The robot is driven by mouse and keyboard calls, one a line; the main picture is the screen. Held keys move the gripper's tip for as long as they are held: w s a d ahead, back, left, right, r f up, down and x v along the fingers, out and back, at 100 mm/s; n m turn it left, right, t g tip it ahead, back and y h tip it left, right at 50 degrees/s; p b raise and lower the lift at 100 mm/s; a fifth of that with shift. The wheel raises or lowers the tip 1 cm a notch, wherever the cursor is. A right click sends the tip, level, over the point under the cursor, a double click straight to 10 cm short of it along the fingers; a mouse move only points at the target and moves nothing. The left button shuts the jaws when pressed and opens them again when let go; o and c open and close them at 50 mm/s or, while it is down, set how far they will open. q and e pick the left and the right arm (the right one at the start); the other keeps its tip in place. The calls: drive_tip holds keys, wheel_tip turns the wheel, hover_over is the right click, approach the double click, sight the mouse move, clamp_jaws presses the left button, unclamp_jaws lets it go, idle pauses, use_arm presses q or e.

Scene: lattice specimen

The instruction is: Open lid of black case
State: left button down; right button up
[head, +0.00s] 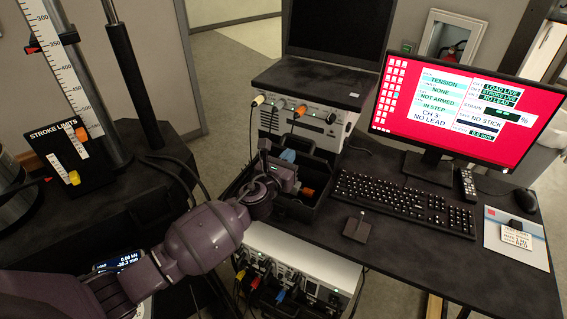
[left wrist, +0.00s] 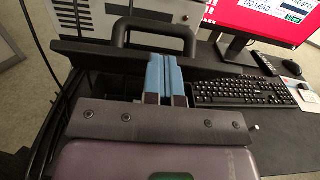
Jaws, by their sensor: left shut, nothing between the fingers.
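The black case (head: 318,213) sits at the left end of the black desk, partly behind my left gripper. In the head view I look down into its dark interior, where an orange-ended item (head: 307,193) shows. A dark panel that looks like its lid stands raised at the back; in the left wrist view this panel (left wrist: 95,50) shows with a black handle (left wrist: 155,22) behind it. My left gripper (head: 289,156) is over the case, its blue fingers together and empty; it also shows in the left wrist view (left wrist: 165,76). Whether the fingertips touch the panel I cannot tell. My right gripper is out of view.
A keyboard (head: 403,203) and a monitor (head: 455,105) stand to the right. A grey instrument with cables (head: 298,120) is behind the case, another (head: 300,280) below. A test frame with a ruler (head: 62,62) stands at left.

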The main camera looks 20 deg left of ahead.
use_arm(q)
drive_tip(key=w+r, duration=0.1)
drive_tip(key=w+r+p, duration=0.1)
drive_tip(key=w, duration=0.1)
drive_tip(key=shift+d+r, duration=0.3)
drive_tip(key=shift+r, duration=0.05)
drive_tip(key=w, duration=0.1)
drive_tip(key=w+r, duration=0.1)
drive_tip(key=w+d, duration=0.1)
drive_tip(key=w, duration=0.1)
drive_tip(key=shift+r+p, duration=0.2)
drive_tip(key=shift+p, duration=0.15)
drive_tip(key=shift+r+x, duration=0.2)
drive_tip(key=shift+x, duration=1.1)
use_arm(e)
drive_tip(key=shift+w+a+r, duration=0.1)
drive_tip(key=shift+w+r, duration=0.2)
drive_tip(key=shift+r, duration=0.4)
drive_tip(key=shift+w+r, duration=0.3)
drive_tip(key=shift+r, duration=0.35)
use_arm(q)
drive_tip(key=shift+a, duration=0.2)
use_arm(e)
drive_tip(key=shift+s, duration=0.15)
